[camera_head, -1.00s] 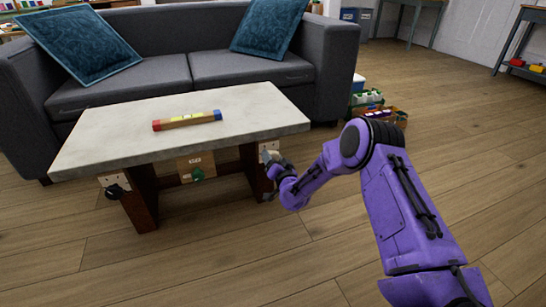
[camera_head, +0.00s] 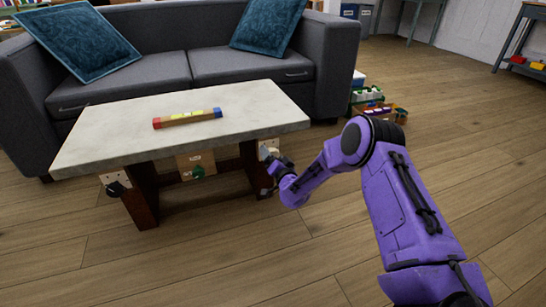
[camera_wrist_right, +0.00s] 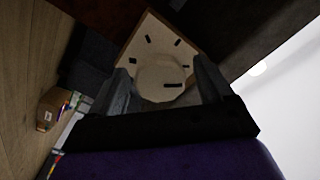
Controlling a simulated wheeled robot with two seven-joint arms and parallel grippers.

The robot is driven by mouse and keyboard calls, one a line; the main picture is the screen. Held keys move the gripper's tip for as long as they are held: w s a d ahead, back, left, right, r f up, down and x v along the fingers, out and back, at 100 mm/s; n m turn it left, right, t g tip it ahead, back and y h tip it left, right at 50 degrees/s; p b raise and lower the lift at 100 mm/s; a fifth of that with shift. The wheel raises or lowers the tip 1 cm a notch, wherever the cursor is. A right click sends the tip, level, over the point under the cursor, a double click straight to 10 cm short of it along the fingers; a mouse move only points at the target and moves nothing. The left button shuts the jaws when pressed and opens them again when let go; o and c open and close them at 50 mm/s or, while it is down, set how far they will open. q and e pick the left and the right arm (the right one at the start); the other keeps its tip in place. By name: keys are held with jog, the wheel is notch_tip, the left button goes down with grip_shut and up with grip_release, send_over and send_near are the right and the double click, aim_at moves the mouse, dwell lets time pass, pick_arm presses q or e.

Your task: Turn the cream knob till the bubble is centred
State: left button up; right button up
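The cream knob (camera_wrist_right: 160,76) is round with a dark mark. It sits on a pale square plate with dark marks (camera_wrist_right: 182,42) in the right wrist view. My right gripper (camera_head: 266,170) is at the table's right leg. In the wrist view its two dark fingers (camera_wrist_right: 164,80) lie on either side of the knob; whether they press on it is unclear. The spirit level (camera_head: 188,118), red at its left end and blue at its right, lies on the table (camera_head: 120,135). Its yellow vial shows, but the bubble is too small to place. My left gripper is out of view.
A black knob (camera_head: 115,189) is at the table's left leg and a green knob (camera_head: 198,173) is under its middle. A grey sofa (camera_head: 140,75) stands close behind. Boxes (camera_head: 376,108) stand on the floor right of the sofa. Floor in front is clear.

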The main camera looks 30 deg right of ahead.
pick_arm(q)
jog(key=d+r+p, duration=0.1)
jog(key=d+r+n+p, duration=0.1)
jog(key=p, duration=0.1)
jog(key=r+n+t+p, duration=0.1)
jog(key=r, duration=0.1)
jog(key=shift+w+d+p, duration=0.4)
pick_arm(e)
jog(key=v, duration=1)
jog(key=shift+s, duration=0.2)
jog(key=shift+a, duration=0.1)
